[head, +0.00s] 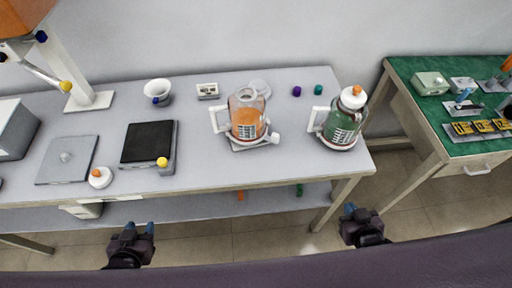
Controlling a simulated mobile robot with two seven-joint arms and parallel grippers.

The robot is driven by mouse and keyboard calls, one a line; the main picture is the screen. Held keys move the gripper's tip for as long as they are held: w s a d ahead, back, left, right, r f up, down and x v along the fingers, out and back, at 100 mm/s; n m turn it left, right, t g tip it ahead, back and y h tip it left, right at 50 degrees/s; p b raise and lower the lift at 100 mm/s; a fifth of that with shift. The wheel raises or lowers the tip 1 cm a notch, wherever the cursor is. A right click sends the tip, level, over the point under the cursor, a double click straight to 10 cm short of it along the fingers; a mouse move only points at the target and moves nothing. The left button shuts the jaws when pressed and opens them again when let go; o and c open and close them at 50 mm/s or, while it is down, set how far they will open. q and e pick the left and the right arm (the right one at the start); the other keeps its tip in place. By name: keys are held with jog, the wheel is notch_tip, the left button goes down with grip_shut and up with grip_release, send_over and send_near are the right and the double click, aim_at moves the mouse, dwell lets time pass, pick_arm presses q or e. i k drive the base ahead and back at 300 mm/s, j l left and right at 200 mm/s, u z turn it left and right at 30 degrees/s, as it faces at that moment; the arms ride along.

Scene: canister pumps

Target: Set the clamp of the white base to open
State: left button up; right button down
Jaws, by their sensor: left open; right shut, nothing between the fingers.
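A clear canister with orange contents (247,114) and a white handle stands upright on a pale, white-looking base (252,147) near the middle of the table. A clamp lever with a white knob (275,138) sticks out at the base's front right; its exact setting is too small to tell. A second canister with green contents (342,122) and a white lid stands to the right, with a white rim at its foot. My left gripper (139,228) is open and empty, below the table's front edge at left. My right gripper (350,209) is shut and empty, low at right.
The grey table (205,157) also holds a black-topped scale (148,142), a grey plate (67,160), a white bowl (158,92) and a small white button unit (100,177). Purple and teal caps lie at the back. A green-topped bench (430,105) stands at right.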

aim_at(274, 139)
jog(key=k+j, duration=0.1)
jog(key=j, duration=1)
jog(key=k+j+z, duration=0.1)
jog(key=j, duration=0.4)
